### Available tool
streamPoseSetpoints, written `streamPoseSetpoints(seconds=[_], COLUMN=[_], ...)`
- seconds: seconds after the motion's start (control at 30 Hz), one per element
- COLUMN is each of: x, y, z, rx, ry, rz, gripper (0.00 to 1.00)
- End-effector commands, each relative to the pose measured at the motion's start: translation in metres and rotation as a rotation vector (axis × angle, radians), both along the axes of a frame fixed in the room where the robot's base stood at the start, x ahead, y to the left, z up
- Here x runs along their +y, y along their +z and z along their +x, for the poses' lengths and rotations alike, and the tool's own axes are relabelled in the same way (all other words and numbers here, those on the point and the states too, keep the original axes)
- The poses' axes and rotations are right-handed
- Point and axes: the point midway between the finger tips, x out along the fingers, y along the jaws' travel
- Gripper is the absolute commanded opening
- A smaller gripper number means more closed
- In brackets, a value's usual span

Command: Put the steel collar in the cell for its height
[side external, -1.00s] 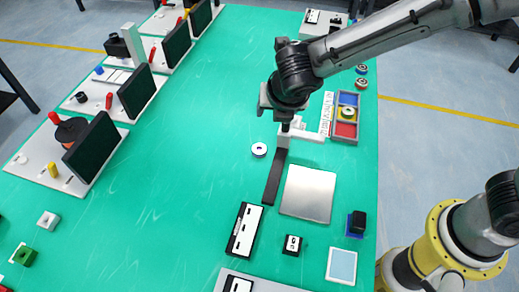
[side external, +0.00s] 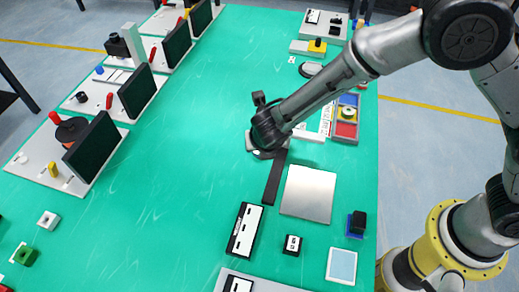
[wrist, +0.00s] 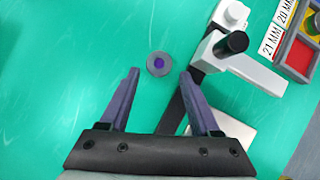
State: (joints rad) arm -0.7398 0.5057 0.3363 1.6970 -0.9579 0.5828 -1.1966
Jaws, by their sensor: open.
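The steel collar (wrist: 159,64) is a grey ring with a purple centre, lying on the green table in the wrist view. My gripper (wrist: 161,76) is open, with the collar near the line between its fingertips; I cannot tell how high the fingers are above the table. In the side view my gripper (side external: 262,152) covers most or all of the collar. The tray of cells (side external: 357,104) stands to the right, with blue, yellow and red cells and a round part in the middle one. Labels reading 21 MM and 20 MM (wrist: 271,42) lie beside the tray.
A white fixture with a black knob (wrist: 258,75) stands just right of my right finger. A dark strip (side external: 273,178) and a steel plate (side external: 308,193) lie nearby. Small boxes (side external: 292,245) are in front.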

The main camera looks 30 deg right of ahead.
Motion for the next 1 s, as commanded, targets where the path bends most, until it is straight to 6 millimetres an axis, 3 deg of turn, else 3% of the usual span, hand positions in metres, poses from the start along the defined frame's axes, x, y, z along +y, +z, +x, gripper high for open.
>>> streamPoseSetpoints(seconds=[0.23, 0.57, 0.9, 1.0], x=[-0.006, -0.006, -0.006, -0.006], y=[-0.030, -0.035, -0.035, -0.035], z=[0.017, 0.020, 0.020, 0.020], rx=[0.002, 0.000, 0.000, 0.000], ry=[-0.001, -0.001, 0.000, -0.001], rz=[-0.002, 0.000, -0.001, 0.000], gripper=[0.63, 0.63, 0.02, 0.00])
